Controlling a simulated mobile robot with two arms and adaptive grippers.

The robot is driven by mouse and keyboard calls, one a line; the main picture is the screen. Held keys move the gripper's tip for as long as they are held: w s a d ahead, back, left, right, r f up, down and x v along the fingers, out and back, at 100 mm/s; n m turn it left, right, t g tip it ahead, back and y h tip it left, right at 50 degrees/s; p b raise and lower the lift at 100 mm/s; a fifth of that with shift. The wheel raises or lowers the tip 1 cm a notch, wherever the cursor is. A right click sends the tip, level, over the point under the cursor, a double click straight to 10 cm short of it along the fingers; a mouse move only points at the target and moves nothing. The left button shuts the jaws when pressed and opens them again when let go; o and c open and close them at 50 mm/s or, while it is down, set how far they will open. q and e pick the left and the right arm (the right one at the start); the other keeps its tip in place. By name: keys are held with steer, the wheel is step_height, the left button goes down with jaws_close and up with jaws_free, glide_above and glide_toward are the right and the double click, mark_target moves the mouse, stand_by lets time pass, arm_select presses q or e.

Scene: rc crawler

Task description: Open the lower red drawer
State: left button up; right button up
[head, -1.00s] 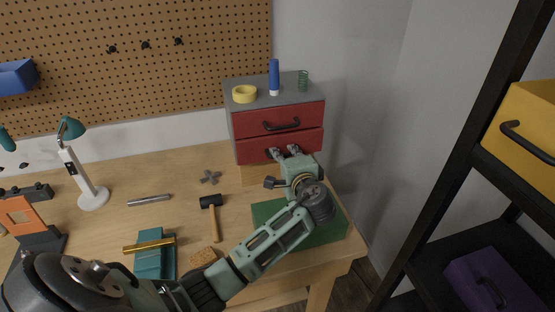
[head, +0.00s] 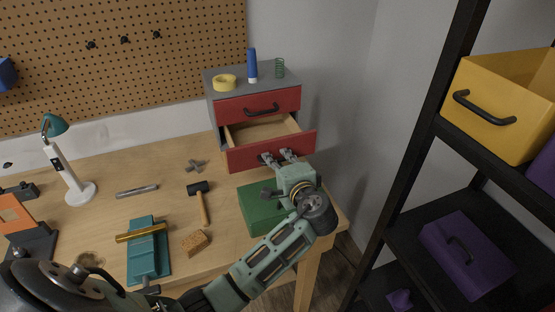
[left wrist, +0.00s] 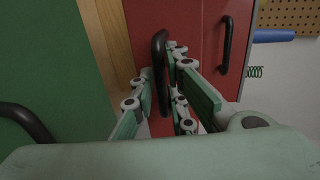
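The lower red drawer (head: 243,157) of the small grey cabinet (head: 213,108) is pulled out, and its bare wooden inside shows from above. Its front also shows in the left wrist view (left wrist: 188,20). My left gripper (head: 279,160) is at the drawer front. In the left wrist view its fingers (left wrist: 162,92) lie on both sides of the black drawer handle (left wrist: 159,48), closed on it. The handle is mostly hidden by the fingers in the head view. The upper red drawer (head: 285,101) is shut. My right gripper is not in view.
A green box (head: 258,207) stands on the workbench below the open drawer, close to my left arm. Yellow tape (head: 224,83), a blue tube (head: 252,62) and a green spring (head: 280,68) sit on the cabinet. A black shelf (head: 440,150) with bins stands at right.

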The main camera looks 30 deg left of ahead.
arm_select(q)
steer(key=v, duration=1.2)
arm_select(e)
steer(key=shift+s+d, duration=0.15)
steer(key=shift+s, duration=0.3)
